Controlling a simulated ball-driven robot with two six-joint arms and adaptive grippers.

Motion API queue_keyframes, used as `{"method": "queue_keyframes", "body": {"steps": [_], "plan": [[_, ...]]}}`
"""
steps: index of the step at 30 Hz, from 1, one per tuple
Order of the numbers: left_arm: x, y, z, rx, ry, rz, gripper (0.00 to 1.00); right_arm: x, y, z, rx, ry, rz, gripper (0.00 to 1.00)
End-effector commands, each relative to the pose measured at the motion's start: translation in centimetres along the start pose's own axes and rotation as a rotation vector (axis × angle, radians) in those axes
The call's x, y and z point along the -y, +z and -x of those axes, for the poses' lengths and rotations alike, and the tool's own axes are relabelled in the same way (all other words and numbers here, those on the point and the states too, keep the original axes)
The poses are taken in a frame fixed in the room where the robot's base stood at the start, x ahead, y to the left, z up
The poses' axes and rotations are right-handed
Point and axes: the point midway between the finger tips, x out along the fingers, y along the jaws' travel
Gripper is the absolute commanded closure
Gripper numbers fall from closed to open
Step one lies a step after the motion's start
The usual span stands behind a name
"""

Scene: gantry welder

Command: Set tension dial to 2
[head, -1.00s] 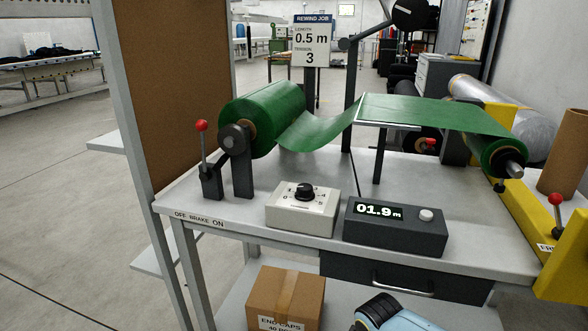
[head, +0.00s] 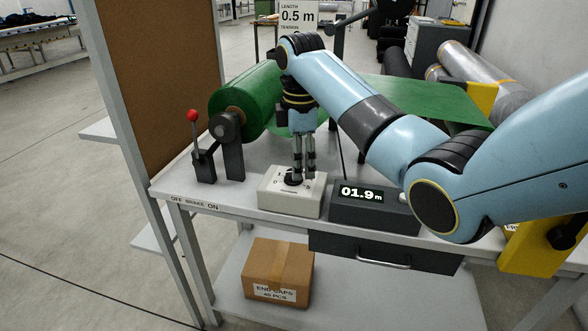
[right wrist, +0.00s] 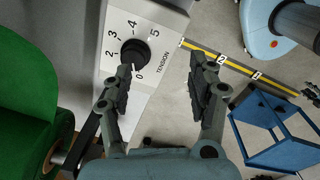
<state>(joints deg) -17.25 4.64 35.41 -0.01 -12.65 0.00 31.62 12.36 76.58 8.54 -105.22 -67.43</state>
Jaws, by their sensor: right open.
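The tension dial is a black round knob (right wrist: 133,52) on a pale control box (head: 289,205), with printed numbers around it in the right wrist view. The left finger is close to the knob and the right finger is clear of the box. I cannot tell whether a finger touches the knob. My left gripper is out of view.
A dark counter box (head: 375,212) reading 01.9 m stands right of the dial box. A red-knobbed brake lever (head: 193,117) and a green roll (head: 232,105) stand to the left and behind. A job sign (head: 298,16) is partly hidden. A carton (head: 278,272) is on the lower shelf.

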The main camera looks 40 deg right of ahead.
Motion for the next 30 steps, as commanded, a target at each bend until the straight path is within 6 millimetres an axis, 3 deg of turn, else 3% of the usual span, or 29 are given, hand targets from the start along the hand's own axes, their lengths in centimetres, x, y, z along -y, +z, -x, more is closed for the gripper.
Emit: {"method": "queue_keyframes", "body": {"steps": [1, 6, 10, 14, 24, 30], "plan": [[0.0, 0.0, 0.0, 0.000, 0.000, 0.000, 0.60, -1.3, -0.2, 1.1, -0.004, -0.008, 0.033, 0.41], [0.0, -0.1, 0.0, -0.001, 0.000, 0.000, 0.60, -4.0, -0.5, 4.0, -0.021, -0.046, 0.147, 0.41], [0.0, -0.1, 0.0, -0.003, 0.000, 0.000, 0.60, -4.6, -0.6, 4.2, -0.027, -0.060, 0.184, 0.41], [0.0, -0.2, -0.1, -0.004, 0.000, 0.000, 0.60, -4.4, -0.6, 2.5, -0.027, -0.063, 0.187, 0.41], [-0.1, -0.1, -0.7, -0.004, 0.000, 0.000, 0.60, -4.0, -0.8, -4.1, -0.026, -0.061, 0.186, 0.41], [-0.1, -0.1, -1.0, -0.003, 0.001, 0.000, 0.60, -3.9, -0.8, -5.9, -0.026, -0.059, 0.185, 0.41]]}}
